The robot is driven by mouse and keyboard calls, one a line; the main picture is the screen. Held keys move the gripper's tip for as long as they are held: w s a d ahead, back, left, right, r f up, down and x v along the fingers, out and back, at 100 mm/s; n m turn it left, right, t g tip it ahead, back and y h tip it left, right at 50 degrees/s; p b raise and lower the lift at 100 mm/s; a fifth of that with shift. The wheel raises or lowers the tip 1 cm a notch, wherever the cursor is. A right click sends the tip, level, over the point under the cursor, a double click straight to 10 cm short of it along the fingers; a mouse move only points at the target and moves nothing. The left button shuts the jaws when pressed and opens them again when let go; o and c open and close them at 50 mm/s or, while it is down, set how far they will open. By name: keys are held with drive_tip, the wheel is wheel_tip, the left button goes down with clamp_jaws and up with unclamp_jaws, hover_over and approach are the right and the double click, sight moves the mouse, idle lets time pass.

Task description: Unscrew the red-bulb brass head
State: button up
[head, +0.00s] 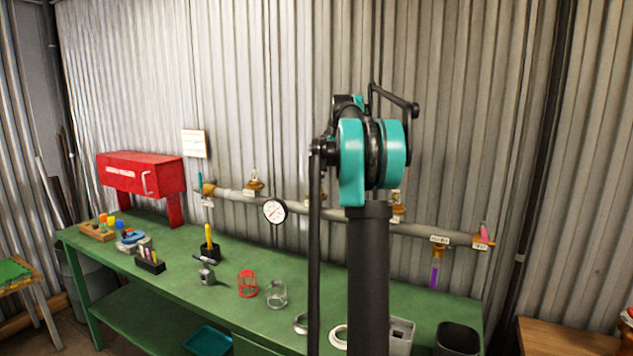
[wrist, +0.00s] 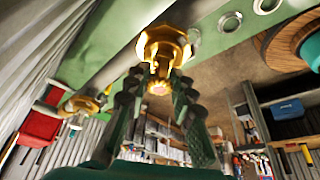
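A brass head (wrist: 163,46) with hexagonal faces sits on the grey pipe in the wrist view. A small reddish-pink tip (wrist: 158,88), which looks like its bulb, points toward my gripper. My gripper (wrist: 157,86) is open, with one dark finger on either side of the tip. The fingertips appear just short of the wide brass part; I cannot tell whether they touch it. In the head view my arm hides my gripper and most of the middle of the pipe (head: 340,214), so no red bulb is clear there.
Other brass heads sit on the pipe: an upright one with a clear bulb (head: 254,181) and a hanging one with a purple bulb (head: 435,272). A round gauge (head: 274,211) hangs between. The green bench (head: 220,270) carries a red wire cage (head: 247,284) and several tools.

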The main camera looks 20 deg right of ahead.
drive_tip(key=o, duration=0.5)
drive_tip(key=shift+c, duration=0.2)
drive_tip(key=m+t, duration=0.1)
drive_tip(key=m, duration=0.2)
drive_tip(key=shift+s, duration=0.1)
drive_tip(key=m, duration=0.2)
drive_tip(key=m+t+h, duration=0.1)
drive_tip(key=m, duration=0.1)
drive_tip(key=shift+m+t, duration=0.3)
drive_tip(key=m+h, duration=0.1)
drive_tip(key=m, duration=0.1)
drive_tip(key=m+t+h, duration=0.1)
drive_tip(key=m, duration=0.2)
drive_tip(key=shift+m, duration=0.3)
drive_tip(key=m+h, duration=0.1)
drive_tip(key=m, duration=0.3)
drive_tip(key=shift+h, duration=0.4)
drive_tip(key=shift+c, duration=0.4)
